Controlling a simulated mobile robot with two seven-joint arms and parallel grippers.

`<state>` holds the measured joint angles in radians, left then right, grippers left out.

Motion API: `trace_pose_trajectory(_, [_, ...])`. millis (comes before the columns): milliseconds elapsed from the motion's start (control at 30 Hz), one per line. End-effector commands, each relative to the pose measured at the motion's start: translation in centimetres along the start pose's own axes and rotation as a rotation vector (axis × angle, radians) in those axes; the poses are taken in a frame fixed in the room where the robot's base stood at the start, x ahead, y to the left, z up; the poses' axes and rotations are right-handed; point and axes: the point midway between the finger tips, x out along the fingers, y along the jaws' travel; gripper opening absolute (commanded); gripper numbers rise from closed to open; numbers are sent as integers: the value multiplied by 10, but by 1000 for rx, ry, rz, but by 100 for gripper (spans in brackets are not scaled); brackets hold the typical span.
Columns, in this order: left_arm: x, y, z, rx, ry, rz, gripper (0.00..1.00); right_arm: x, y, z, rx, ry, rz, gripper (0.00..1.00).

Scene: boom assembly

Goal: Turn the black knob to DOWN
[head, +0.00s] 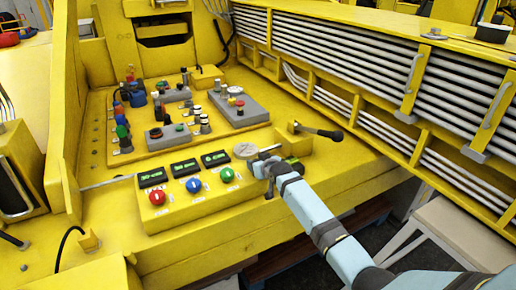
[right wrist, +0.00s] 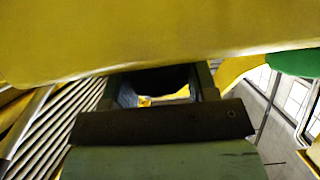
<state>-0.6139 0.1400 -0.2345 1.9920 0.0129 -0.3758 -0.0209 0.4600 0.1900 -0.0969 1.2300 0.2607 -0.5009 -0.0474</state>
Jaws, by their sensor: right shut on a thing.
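The yellow control panel (head: 214,204) carries a red, a blue and a green button under several small dark displays. My right gripper (head: 268,168) is at the panel's right end, just beside a round grey dial (head: 246,151). In the right wrist view its two fingers (right wrist: 160,85) close around a dark, black piece (right wrist: 163,78), which looks like the black knob. The gripper hides most of the knob in the head view, and I cannot read its markings or its setting. My left gripper is not in view.
A lever with a black handle (head: 320,132) sticks out just behind my right gripper. Grey button boxes (head: 240,104) stand farther back on the yellow deck. A yellow frame with grey pipes (head: 345,65) runs along the right. A pale stool (head: 455,228) stands at lower right.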

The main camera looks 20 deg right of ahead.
Motion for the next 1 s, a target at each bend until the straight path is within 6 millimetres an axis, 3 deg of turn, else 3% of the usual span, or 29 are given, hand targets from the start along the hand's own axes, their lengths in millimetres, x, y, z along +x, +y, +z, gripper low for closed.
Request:
trace_pose_trajectory(33, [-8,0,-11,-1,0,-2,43,-2,-4,-5,27,-1,35,29])
trace_pose_trajectory(100, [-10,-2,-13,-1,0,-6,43,-1,-5,-3,50,-1,90,29])
trace_pose_trajectory(500, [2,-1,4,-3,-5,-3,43,2,-2,3,138,2,322,29])
trace_pose_trajectory(1000, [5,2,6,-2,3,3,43,1,0,1,160,0,392,29])
